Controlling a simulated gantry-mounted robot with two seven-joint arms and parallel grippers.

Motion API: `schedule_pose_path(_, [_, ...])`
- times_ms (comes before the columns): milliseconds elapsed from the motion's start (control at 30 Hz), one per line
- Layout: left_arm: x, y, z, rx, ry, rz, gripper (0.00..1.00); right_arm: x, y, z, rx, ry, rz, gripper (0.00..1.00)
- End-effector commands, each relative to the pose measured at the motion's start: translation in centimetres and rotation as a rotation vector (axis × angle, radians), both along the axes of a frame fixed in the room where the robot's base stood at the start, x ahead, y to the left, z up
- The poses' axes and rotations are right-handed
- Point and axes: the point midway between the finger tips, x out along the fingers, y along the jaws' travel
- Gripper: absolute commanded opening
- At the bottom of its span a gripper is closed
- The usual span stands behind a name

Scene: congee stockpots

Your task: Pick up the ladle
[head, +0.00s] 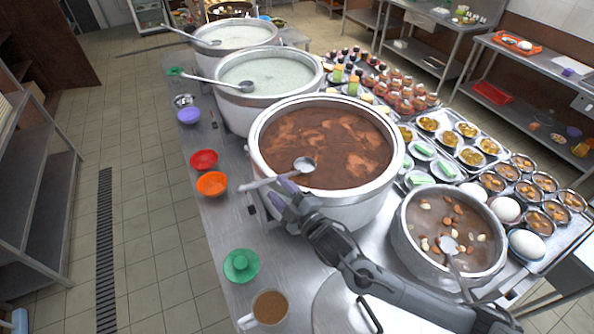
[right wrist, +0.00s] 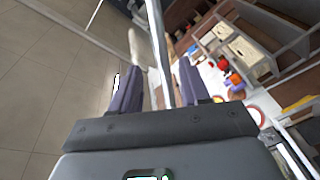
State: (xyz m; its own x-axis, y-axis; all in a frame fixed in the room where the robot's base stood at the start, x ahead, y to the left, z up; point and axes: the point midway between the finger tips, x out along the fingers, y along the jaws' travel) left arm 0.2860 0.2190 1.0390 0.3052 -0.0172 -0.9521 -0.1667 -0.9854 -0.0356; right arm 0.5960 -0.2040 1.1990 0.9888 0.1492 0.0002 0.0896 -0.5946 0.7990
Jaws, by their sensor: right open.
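A metal ladle (head: 304,164) lies at the near-left rim of the large pot of brown congee (head: 330,145). Its bowl is over the brown surface and its handle sticks out past the rim to the left. My right gripper (head: 281,194) is at the left side of that pot, with its purple fingers close to the handle. In the right wrist view the fingers (right wrist: 157,85) are apart and a thin grey bar (right wrist: 158,45), seemingly the handle, runs between them. I cannot tell whether they touch it. My left gripper is not in view.
Two pots of white congee (head: 268,75) (head: 228,36) with ladles stand farther back. A smaller pot (head: 450,235) with its own ladle stands at right. Red (head: 204,159) and orange bowls (head: 212,183), a green lidded dish (head: 241,265) and a mug (head: 268,308) line the left table edge.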

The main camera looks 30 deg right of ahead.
Motion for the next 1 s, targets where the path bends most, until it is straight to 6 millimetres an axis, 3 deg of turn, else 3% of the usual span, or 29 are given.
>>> schedule_pose_path(400, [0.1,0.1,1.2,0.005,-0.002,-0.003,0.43,4.5,1.0,-0.1,0.001,0.000,-0.001,0.46])
schedule_pose_path(700, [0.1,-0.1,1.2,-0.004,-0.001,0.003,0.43,4.9,1.1,-0.2,0.000,0.000,0.000,0.46])
schedule_pose_path(767, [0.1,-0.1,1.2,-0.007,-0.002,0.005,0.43,4.9,1.1,-0.2,0.000,0.000,0.000,0.40])
schedule_pose_path(1000, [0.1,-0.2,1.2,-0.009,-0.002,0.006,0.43,4.8,1.1,-0.2,0.000,0.000,0.000,0.03])
